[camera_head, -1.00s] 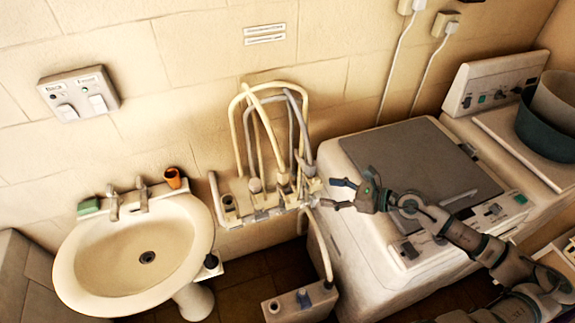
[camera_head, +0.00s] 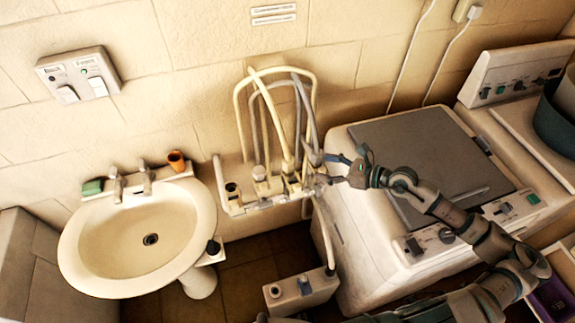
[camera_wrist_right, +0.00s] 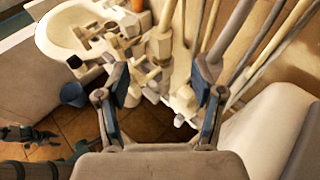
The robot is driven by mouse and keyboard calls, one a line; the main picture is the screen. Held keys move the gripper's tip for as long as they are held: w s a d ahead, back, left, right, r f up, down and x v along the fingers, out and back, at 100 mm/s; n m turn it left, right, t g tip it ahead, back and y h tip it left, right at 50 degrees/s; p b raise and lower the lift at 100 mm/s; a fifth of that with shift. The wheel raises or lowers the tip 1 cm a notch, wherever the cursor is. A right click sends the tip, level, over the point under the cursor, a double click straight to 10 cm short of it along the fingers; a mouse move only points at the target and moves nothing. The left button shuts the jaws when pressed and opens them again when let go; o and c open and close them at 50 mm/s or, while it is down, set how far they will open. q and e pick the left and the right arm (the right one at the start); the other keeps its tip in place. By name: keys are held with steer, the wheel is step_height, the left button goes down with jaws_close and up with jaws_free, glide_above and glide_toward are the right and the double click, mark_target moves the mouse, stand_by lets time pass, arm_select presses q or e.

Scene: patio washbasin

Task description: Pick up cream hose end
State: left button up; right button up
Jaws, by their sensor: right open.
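Cream hoses (camera_head: 241,118) and grey hoses loop above a cream pipe rack (camera_head: 238,209) by the wall. A cream hose end (camera_head: 287,166) sits upright in the rack's fittings. In the right wrist view a cream hose end (camera_wrist_right: 160,45) stands ahead, just beyond and between the fingers. My right gripper (camera_head: 329,169) is at the right end of the rack, with its fingers pointing left toward the fittings. In the right wrist view the right gripper (camera_wrist_right: 160,86) is spread open with nothing held between its fingers.
A washbasin (camera_head: 101,268) stands left, with an orange cup (camera_head: 177,161) and green sponge (camera_head: 92,187) on its ledge. A white machine with a grey lid (camera_head: 425,160) lies under my right arm. A small box with a hose (camera_head: 300,292) is below the rack.

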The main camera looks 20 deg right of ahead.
steer(key=p, duration=0.2)
glide_toward(289, 159)
steer(key=w+a, duration=0.2)
steer(key=x, duration=0.2)
steer(key=p+x, duration=0.1)
steer(key=x, duration=0.1)
steer(key=p+x, duration=0.1)
steer(key=x, duration=0.1)
steer(key=shift+s+a+f, duration=0.1)
steer(key=shift+a+f, duration=0.35)
steer(key=shift+f, duration=0.1)
steer(key=shift+w+f, duration=0.2)
steer(key=shift+w, duration=0.1)
steer(key=shift+w+d+f, duration=0.1)
steer(key=shift+d+f, duration=0.05)
steer(key=shift+d, duration=0.1)
steer(key=c, duration=0.3)
steer(key=shift+a, duration=0.3)
steer(key=c, duration=0.8)
jaws_close()
arm_select(q)
steer(key=r, duration=0.3)
steer(key=d+r, duration=0.1)
steer(key=shift+w+r, duration=0.25)
steer(key=shift+r, duration=0.05)
